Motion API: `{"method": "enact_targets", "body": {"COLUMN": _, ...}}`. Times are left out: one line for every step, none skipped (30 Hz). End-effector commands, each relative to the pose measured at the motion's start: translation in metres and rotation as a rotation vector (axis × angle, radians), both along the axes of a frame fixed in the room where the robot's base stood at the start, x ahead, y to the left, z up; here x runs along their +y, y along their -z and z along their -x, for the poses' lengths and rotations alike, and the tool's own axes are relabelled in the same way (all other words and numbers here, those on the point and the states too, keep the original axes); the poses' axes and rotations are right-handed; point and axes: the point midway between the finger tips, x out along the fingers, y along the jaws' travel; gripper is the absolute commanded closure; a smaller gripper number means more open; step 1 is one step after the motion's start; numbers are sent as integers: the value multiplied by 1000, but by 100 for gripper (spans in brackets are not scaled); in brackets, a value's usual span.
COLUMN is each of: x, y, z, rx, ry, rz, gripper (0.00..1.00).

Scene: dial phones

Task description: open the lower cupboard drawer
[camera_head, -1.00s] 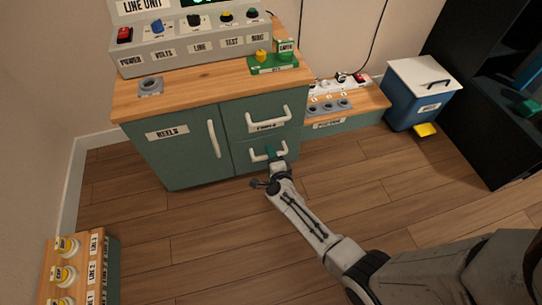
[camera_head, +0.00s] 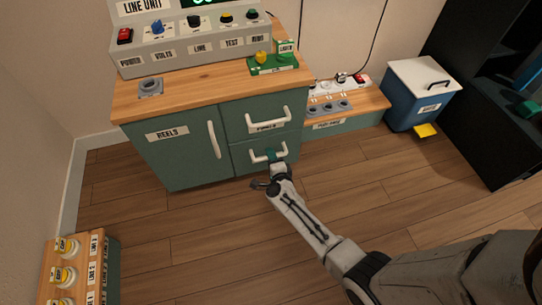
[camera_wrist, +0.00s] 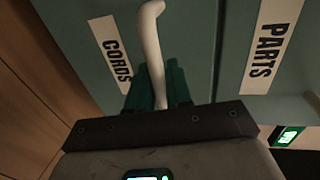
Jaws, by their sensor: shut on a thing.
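The green cupboard (camera_head: 180,165) has a door labelled REELS on the left and two drawers on the right. The lower drawer (camera_head: 241,161) sits flush with the cupboard front and carries a white bar handle (camera_head: 256,157). In the wrist view a label reading CORDS (camera_wrist: 112,50) is beside the white handle (camera_wrist: 151,45). My gripper (camera_head: 271,156) is at the right part of this handle. In the wrist view its dark green fingers (camera_wrist: 155,88) are shut around the bar. The upper drawer (camera_head: 262,118) is closed, and its PARTS label (camera_wrist: 270,48) shows in the wrist view.
The wooden floor (camera_head: 190,225) before the cupboard is clear apart from my arm. A blue bin (camera_head: 412,103) with a yellow pedal stands to the right. A low wooden stand (camera_head: 75,265) with yellow knobs is at the lower left. A dark shelf (camera_head: 490,100) is at the far right.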

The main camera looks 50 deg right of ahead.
Motion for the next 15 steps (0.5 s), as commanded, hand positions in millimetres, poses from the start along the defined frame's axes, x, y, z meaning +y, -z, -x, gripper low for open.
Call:
{"method": "enact_targets", "body": {"x": 2, "y": 0, "z": 3, "rx": 2, "ry": -1, "rz": 0, "gripper": 100}}
{"method": "enact_targets", "body": {"x": 4, "y": 0, "z": 5, "rx": 2, "ry": -2, "rz": -1, "gripper": 100}}
{"method": "enact_targets", "body": {"x": 6, "y": 0, "z": 8, "rx": 3, "ry": -2, "rz": -1, "gripper": 100}}
{"method": "enact_targets", "body": {"x": 8, "y": 0, "z": 11, "rx": 3, "ry": -2, "rz": 0, "gripper": 100}}
{"method": "enact_targets", "body": {"x": 10, "y": 0, "z": 14, "rx": 5, "ry": -3, "rz": 0, "gripper": 100}}
{"method": "enact_targets", "body": {"x": 13, "y": 0, "z": 20, "rx": 5, "ry": -3, "rz": 0, "gripper": 100}}
{"method": "enact_targets", "body": {"x": 16, "y": -1, "z": 24, "rx": 5, "ry": -2, "rz": 0, "gripper": 100}}
{"method": "enact_targets", "body": {"x": 19, "y": -1, "z": 29, "rx": 6, "ry": -3, "rz": -1, "gripper": 100}}
{"method": "enact_targets", "body": {"x": 24, "y": -1, "z": 36, "rx": 6, "ry": -3, "rz": -1, "gripper": 100}}
{"method": "enact_targets", "body": {"x": 28, "y": -1, "z": 42, "rx": 6, "ry": -3, "rz": -1, "gripper": 100}}
{"method": "enact_targets", "body": {"x": 33, "y": -1, "z": 48, "rx": 5, "ry": -4, "rz": -1, "gripper": 100}}
{"method": "enact_targets", "body": {"x": 39, "y": -1, "z": 57, "rx": 6, "ry": -3, "rz": -2, "gripper": 100}}
{"method": "enact_targets", "body": {"x": 43, "y": -1, "z": 64, "rx": 6, "ry": -4, "rz": -1, "gripper": 100}}
{"method": "enact_targets", "body": {"x": 48, "y": -1, "z": 71, "rx": 8, "ry": -4, "rz": -1, "gripper": 100}}
{"method": "enact_targets", "body": {"x": 54, "y": -1, "z": 80, "rx": 6, "ry": -4, "rz": -1, "gripper": 100}}
